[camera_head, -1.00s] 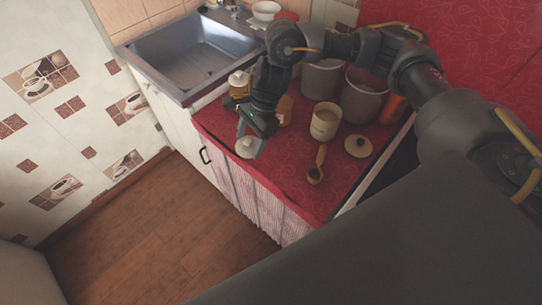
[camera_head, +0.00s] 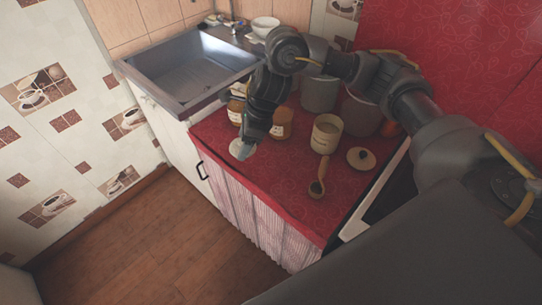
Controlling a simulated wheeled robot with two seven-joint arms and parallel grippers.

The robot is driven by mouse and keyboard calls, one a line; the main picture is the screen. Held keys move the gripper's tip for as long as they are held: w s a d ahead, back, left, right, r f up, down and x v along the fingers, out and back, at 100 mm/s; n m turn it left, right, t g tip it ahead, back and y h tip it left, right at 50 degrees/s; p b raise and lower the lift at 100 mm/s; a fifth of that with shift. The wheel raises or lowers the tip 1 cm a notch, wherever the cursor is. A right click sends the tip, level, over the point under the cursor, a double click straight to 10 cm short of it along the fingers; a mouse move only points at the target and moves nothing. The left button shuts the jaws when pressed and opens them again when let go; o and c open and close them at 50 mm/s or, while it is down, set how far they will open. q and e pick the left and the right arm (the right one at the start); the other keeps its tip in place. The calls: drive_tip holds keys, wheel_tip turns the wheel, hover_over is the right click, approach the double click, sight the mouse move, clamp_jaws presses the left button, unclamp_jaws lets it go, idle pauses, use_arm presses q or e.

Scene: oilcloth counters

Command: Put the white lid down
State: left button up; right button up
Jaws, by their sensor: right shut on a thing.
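The white lid (camera_head: 241,149) is at the front left edge of the red counter, at the tip of my right gripper (camera_head: 247,141). My right gripper points down and is shut on the lid. Its fingers are small and partly hidden by the wrist, and I cannot tell whether the lid touches the counter. My left gripper is not in view.
A cream canister (camera_head: 326,134), a wooden-knobbed lid (camera_head: 361,158), a wooden scoop (camera_head: 317,187) and grey pots (camera_head: 319,94) are to the right.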

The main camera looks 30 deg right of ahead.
drive_tip(key=d+f, duration=0.2)
drive_tip(key=d, duration=0.1)
drive_tip(key=s+d+f+p, duration=0.1)
drive_tip(key=d+f, duration=0.2)
drive_tip(key=shift+s+d+f, duration=0.1)
drive_tip(key=shift+d+f, duration=0.5)
drive_tip(key=shift+f, duration=0.2)
drive_tip(key=f, duration=0.1)
drive_tip(key=f+p, duration=0.1)
drive_tip(key=f, duration=0.1)
drive_tip(key=shift+s+d+p, duration=0.1)
drive_tip(key=shift+d+p, duration=0.2)
drive_tip(key=shift+d, duration=0.05)
drive_tip(key=shift+f, duration=0.3)
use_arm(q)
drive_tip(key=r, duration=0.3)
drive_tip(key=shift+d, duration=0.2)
use_arm(e)
drive_tip(key=shift+f, duration=0.1)
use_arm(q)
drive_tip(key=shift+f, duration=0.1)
use_arm(e)
drive_tip(key=shift+f, duration=0.1)
drive_tip(key=o, duration=0.9)
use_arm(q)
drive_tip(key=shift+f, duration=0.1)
use_arm(e)
drive_tip(key=shift+o, duration=0.2)
